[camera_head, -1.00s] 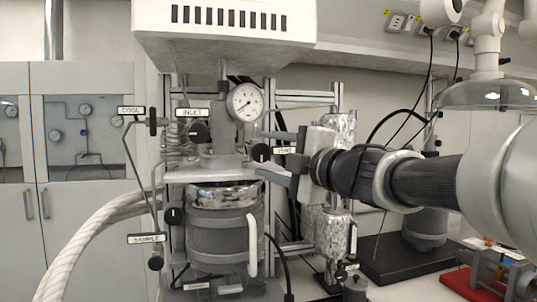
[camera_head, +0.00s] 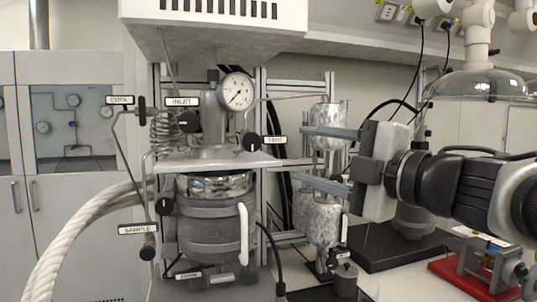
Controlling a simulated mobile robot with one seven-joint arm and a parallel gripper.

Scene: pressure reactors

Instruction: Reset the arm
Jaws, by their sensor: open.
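My gripper (camera_head: 328,158) is at the middle right in the head view, its two fingers spread apart and pointing left. It is open and nothing is between the fingers. The fingertips are to the right of the reactor's vent knob (camera_head: 252,141) and its label, with a visible gap in the picture. My arm reaches in from the right edge. The pressure reactor (camera_head: 215,225) stands at the left of the gripper, with a round gauge (camera_head: 236,91) above it and an inlet knob (camera_head: 188,122).
A foil-wrapped vessel (camera_head: 318,218) stands behind my gripper. A cool knob (camera_head: 142,107), a sample knob (camera_head: 148,252) and a thick white hose (camera_head: 75,240) are at the left. A dark base plate (camera_head: 385,262) and a red stand (camera_head: 460,284) are at the lower right.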

